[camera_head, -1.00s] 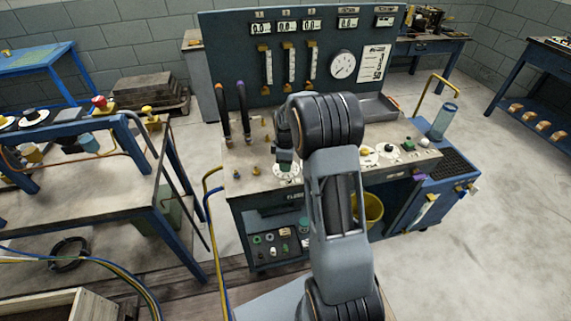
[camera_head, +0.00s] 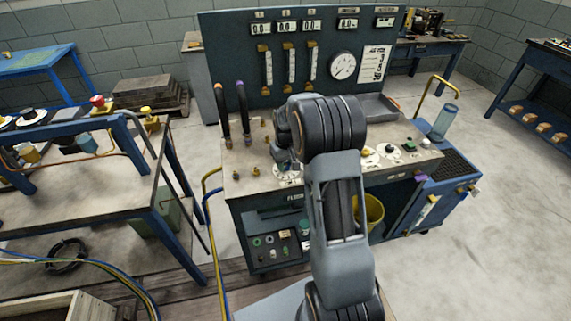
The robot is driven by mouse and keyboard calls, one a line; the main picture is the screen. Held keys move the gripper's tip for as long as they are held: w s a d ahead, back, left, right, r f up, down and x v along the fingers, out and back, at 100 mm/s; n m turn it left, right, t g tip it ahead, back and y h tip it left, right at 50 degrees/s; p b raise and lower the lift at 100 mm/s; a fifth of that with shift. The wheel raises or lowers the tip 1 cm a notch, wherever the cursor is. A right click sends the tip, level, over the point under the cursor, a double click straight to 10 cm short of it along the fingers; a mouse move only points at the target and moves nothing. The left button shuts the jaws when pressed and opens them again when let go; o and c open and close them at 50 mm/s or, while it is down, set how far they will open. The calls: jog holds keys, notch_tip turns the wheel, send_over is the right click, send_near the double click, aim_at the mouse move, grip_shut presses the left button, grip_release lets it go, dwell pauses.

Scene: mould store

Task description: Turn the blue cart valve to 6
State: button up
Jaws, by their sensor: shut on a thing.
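The blue cart (camera_head: 330,205) stands in front of me with a pale top and an upright dark gauge panel (camera_head: 225,60). A white round dial (camera_head: 289,172) lies at the front left of its top. My gripper (camera_head: 284,163) points down over this dial and is shut on the valve knob at its middle. The gripper and wrist hide the knob, and the dial's numbers are too small to read. Two more white dials (camera_head: 371,160) lie further right on the top, the nearer with a yellow knob.
A blue bottle (camera_head: 444,122) and a yellow rail (camera_head: 433,92) are at the cart's right end. A cluttered workbench (camera_head: 120,190) stands at left. The floor at right is clear.

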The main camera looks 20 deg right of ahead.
aim_at(286, 164)
jog(key=m, duration=0.5)
jog(key=shift+w+m, duration=0.1)
jog(key=shift+m, duration=0.2)
jog(key=m, duration=0.5)
jog(key=shift+r+m+b, duration=0.1)
jog(key=shift+m+b, duration=0.2)
jog(key=shift+m, duration=0.1)
jog(key=o, duration=0.9)
notch_tip(286, 164, up, 14)
jog(key=shift+f, duration=0.15)
dwell(0.7)
